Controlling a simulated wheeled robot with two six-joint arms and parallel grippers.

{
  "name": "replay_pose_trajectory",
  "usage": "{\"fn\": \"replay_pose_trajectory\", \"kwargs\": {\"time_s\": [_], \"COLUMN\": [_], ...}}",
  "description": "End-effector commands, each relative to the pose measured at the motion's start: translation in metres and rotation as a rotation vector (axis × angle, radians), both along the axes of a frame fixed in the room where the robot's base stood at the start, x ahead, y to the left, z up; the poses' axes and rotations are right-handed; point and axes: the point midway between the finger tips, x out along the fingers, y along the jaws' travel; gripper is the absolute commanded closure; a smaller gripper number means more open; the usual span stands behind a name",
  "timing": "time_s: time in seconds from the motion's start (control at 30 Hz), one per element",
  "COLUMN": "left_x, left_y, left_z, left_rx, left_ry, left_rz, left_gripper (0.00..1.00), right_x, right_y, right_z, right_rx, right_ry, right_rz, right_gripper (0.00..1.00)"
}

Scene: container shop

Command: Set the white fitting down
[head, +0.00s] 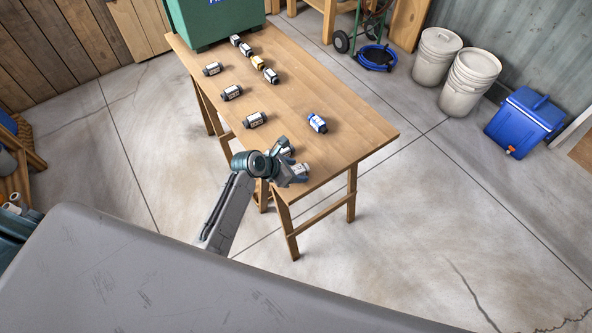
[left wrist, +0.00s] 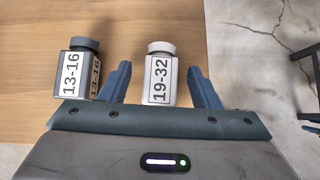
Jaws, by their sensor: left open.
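The white fitting (left wrist: 160,80), with a white cap and a label reading 19-32, is on the wooden table (head: 345,125) near its front edge. In the left wrist view it sits between the two fingers of my open left gripper (left wrist: 162,88), with a gap on each side. In the head view my left gripper (head: 293,163) is over the table's near end, and its parts largely hide the fitting. My right gripper is not in view.
A grey fitting labelled 13-16 (left wrist: 80,75) stands just left of the left finger. A blue-and-white fitting (head: 317,123) and several other fittings are farther up the table, before a green box (head: 215,22). The right side of the table is mostly clear.

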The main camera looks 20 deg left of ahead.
Motion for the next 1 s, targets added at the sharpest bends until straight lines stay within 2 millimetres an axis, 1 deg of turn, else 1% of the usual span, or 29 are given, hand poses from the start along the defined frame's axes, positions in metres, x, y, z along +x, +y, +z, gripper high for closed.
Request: {"fn": "replay_pose_trajectory", "kwargs": {"time_s": [0.1,0.3,0.37,0.4,0.53,0.6,0.87,1.0], "left_x": [0.0028,0.0029,0.0029,0.0029,0.0028,0.0029,0.0030,0.0034], "left_y": [-0.0028,-0.0030,-0.0029,-0.0029,-0.0029,-0.0029,-0.0029,-0.0029], "left_z": [-0.0048,-0.0054,-0.0054,-0.0054,-0.0053,-0.0051,-0.0043,0.0018], "left_rx": [0.001,0.001,0.001,0.001,0.001,0.001,0.001,0.001], "left_ry": [0.002,0.000,0.000,0.000,0.000,0.000,0.000,-0.002], "left_rz": [0.000,-0.001,-0.001,-0.001,-0.001,-0.001,-0.001,-0.001], "left_gripper": [0.44,0.44,0.53,0.61,0.87,0.96,0.96,0.96], "right_x": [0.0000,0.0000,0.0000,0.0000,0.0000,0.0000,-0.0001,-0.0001], "right_y": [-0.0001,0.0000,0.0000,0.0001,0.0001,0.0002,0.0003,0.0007], "right_z": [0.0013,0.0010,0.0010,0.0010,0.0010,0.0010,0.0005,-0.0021], "right_rx": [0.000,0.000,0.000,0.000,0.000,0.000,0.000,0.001], "right_ry": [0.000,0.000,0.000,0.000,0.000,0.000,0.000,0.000], "right_rz": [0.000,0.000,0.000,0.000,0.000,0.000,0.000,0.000], "right_gripper": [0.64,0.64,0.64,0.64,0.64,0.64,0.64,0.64]}}
